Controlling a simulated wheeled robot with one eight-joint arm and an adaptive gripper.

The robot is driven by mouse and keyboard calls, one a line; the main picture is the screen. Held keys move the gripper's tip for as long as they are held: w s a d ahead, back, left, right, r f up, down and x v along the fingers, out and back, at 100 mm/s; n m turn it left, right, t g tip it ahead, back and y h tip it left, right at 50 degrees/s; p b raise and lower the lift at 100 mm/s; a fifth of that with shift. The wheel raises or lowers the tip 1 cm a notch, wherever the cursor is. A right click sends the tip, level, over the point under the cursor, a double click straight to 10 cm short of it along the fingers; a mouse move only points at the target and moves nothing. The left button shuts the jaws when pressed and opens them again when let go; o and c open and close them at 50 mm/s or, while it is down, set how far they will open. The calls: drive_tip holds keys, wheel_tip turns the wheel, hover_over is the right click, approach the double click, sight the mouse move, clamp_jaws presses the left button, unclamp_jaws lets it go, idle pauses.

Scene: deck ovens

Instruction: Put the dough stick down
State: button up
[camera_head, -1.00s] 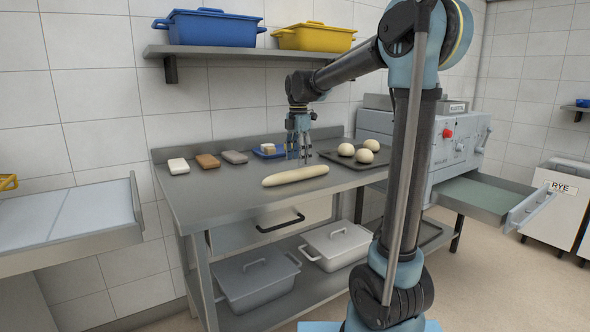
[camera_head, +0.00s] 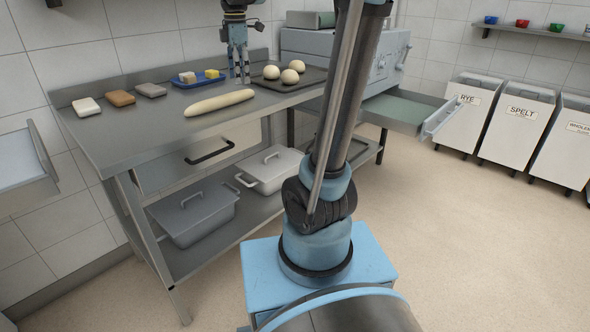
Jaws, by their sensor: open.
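The dough stick (camera_head: 219,102) is a long pale roll. It lies on the steel worktable (camera_head: 132,145), near the front edge and at a slight slant. My gripper (camera_head: 240,80) points down just behind the right half of the stick. Its fingers are apart with nothing between them, and it does not hold the stick. Whether the fingertips touch the table I cannot tell.
A dark tray (camera_head: 287,86) with round dough balls (camera_head: 290,76) is right of my gripper. A small blue tray (camera_head: 188,84) with a yellow block (camera_head: 211,73) is left of it. Several bars, including a brown one (camera_head: 121,98), lie further left. Lidded bins (camera_head: 471,112) stand at right.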

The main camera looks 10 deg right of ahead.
drive_tip(key=s+d+f+m, duration=0.4)
drive_tip(key=s+f+m, duration=0.2)
drive_tip(key=s+f, duration=0.2)
drive_tip(key=s+d+f+m+t, duration=0.1)
drive_tip(key=s+d+f+m, duration=0.4)
drive_tip(key=s+f+m, duration=0.2)
drive_tip(key=s+d+f+m, duration=0.4)
drive_tip(key=s+f+m, duration=0.2)
drive_tip(key=s+f, duration=0.3)
drive_tip(key=shift+s+d+f+m+t, duration=0.3)
drive_tip(key=shift+s+f+m+t, duration=0.1)
drive_tip(key=shift+s, duration=0.45)
